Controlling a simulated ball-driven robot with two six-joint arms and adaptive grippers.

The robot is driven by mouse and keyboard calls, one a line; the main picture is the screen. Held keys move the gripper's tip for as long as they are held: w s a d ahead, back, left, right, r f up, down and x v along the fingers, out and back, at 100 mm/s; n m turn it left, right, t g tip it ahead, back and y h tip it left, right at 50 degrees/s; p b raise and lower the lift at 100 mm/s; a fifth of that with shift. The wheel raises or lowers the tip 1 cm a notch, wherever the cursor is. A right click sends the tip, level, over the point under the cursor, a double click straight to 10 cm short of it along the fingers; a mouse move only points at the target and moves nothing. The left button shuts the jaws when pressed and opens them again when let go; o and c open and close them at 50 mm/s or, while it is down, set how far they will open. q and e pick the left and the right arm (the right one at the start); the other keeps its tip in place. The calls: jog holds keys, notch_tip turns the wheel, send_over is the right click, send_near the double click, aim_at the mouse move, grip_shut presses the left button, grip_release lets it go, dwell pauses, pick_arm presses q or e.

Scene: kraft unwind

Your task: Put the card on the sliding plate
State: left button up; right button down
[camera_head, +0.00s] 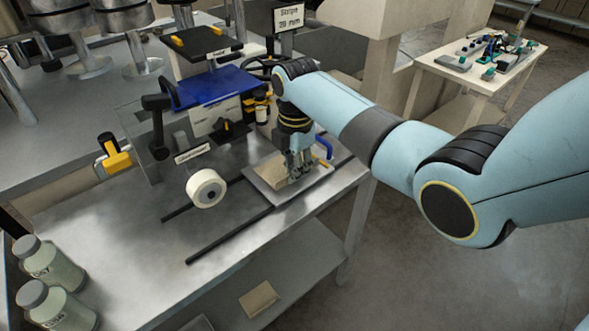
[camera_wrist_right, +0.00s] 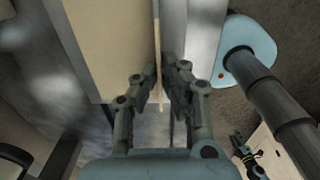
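The tan card (camera_head: 270,173) is at the pale sliding plate (camera_head: 280,198) near the bench's right edge, in the head view. My right gripper (camera_head: 299,172) points down over the plate, beside the card. In the right wrist view its fingertips (camera_wrist_right: 164,82) are close together on both sides of a thin tan strip (camera_wrist_right: 158,45), the card seen edge-on. Whether the card's lower edge touches the plate is hard to tell. My left gripper does not show in the head view.
A white tape roll (camera_head: 206,188) stands left of the plate, beside dark rails (camera_head: 228,232) on the bench. A blue-topped device (camera_head: 213,88) is behind. Two bottles (camera_head: 52,265) stand at the front left. Another tan piece (camera_head: 259,299) lies on the lower shelf.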

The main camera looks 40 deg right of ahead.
jog(key=shift+f, duration=0.3)
jog(key=c, duration=1.5)
grip_release()
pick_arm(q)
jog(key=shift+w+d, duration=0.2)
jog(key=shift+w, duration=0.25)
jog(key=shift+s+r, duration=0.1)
pick_arm(e)
notch_tip(320, 180, up, 12)
jog(key=shift+s, duration=0.1)
